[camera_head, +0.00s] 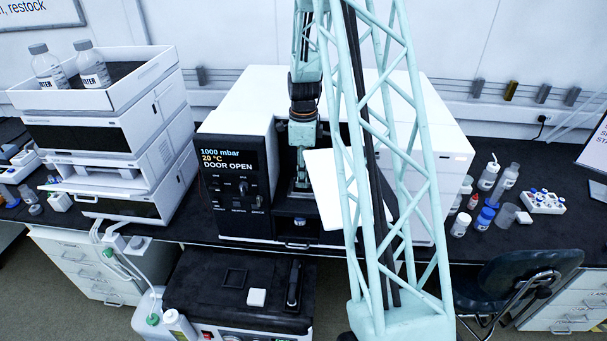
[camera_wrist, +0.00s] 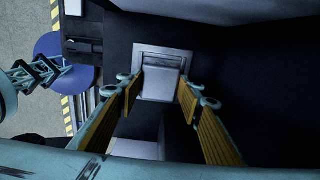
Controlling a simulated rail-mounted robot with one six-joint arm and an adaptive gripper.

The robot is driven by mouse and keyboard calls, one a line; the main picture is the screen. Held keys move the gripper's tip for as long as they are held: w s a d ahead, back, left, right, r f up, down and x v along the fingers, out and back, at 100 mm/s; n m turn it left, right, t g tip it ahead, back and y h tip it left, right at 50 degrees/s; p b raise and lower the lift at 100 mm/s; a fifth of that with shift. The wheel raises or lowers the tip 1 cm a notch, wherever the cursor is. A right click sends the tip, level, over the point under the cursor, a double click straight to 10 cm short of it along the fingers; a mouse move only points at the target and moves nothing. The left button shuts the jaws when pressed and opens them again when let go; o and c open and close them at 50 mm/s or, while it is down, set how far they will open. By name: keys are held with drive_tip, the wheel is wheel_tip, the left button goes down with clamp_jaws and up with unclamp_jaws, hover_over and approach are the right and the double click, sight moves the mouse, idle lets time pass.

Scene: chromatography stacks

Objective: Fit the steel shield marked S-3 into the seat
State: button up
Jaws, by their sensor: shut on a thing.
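My gripper (camera_wrist: 162,90) reaches into the open front of the instrument (camera_head: 235,180), whose display reads "DOOR OPEN". In the wrist view its two yellow-padded fingers stand apart, with a grey metal piece, the steel shield (camera_wrist: 161,82), between the tips. My gripper is shut on it. No S-3 mark can be read. A lighter grey frame-like edge (camera_wrist: 160,54) shows just beyond the shield; I cannot tell whether it is the seat or whether the shield touches it. In the head view my gripper (camera_head: 302,183) is small and the shield cannot be made out clearly.
The open white door panel (camera_head: 328,188) stands right of the opening, partly behind my arm. A black-topped cart (camera_head: 200,290) in front carries a black frame (camera_head: 235,278), a white block (camera_head: 257,297) and a black tool (camera_head: 294,285). Bottles (camera_head: 485,218) stand at right, a chair (camera_head: 520,275) below.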

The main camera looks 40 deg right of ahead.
drive_tip(key=shift+f+b, duration=0.4)
drive_tip(key=shift+f, duration=0.3)
drive_tip(key=shift+f, duration=0.35)
idle(0.7)
drive_tip(key=o, duration=1.1)
drive_tip(key=shift+c, duration=0.2)
drive_tip(key=shift+r, duration=0.1)
drive_tip(key=shift+r, duration=3.65)
